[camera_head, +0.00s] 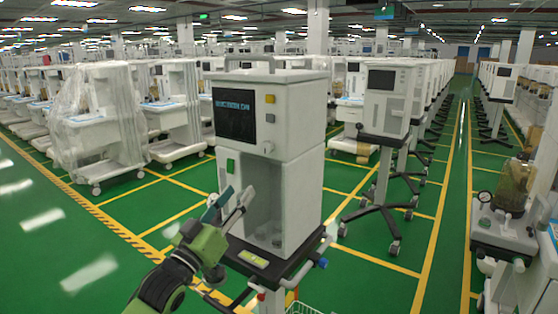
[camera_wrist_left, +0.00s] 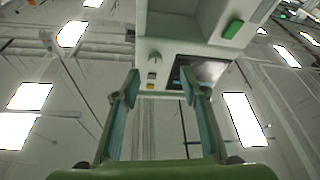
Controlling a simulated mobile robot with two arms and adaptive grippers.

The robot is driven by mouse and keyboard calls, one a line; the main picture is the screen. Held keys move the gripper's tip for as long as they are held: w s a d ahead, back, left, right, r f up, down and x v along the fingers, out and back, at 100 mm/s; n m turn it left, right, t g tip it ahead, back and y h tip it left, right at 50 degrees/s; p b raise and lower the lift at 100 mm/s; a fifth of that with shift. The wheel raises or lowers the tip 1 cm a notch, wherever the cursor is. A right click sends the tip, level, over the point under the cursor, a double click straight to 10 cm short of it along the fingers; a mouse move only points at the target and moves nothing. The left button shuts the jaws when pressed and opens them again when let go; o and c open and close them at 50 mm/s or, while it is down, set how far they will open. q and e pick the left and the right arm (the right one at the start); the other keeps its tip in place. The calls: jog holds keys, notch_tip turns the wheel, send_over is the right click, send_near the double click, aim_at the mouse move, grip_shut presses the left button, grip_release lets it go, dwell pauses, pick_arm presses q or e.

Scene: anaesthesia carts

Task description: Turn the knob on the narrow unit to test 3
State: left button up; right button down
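The narrow unit (camera_head: 303,150) is a tall white cabinet on a wheeled stand. Its front has a dark screen (camera_head: 234,114) with light-blue text I cannot read surely. Right of the screen are a yellow square (camera_head: 270,99) and a grey button (camera_head: 270,118). Below them is a small pale knob (camera_head: 267,147). The knob also shows in the left wrist view (camera_wrist_left: 154,58), where the unit appears upside down. My left gripper (camera_head: 232,195) is open and empty, below and left of the knob, apart from it. In the wrist view its two fingers (camera_wrist_left: 159,82) stand wide apart.
A green button (camera_head: 230,166) is on the unit's lower left front. An open bay lies below the knob, above a dark base with a rail. Rows of carts stand behind; another cart (camera_head: 505,220) is close at right. Green floor is free at left.

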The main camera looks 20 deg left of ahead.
aim_at(266, 150)
pick_arm(q)
jog(key=p+x, duration=0.1)
jog(key=x, duration=0.3)
jog(key=r+p+x, duration=0.1)
jog(key=x, duration=0.4)
jog(key=s+r+p+x, duration=0.1)
jog(key=x, duration=0.4)
jog(key=shift+d+r, duration=0.15)
pick_arm(e)
notch_tip(266, 150, up, 3)
jog(key=shift+s+d+r, duration=0.1)
jog(key=shift+d+r, duration=0.05)
pick_arm(q)
jog(key=c, duration=1.1)
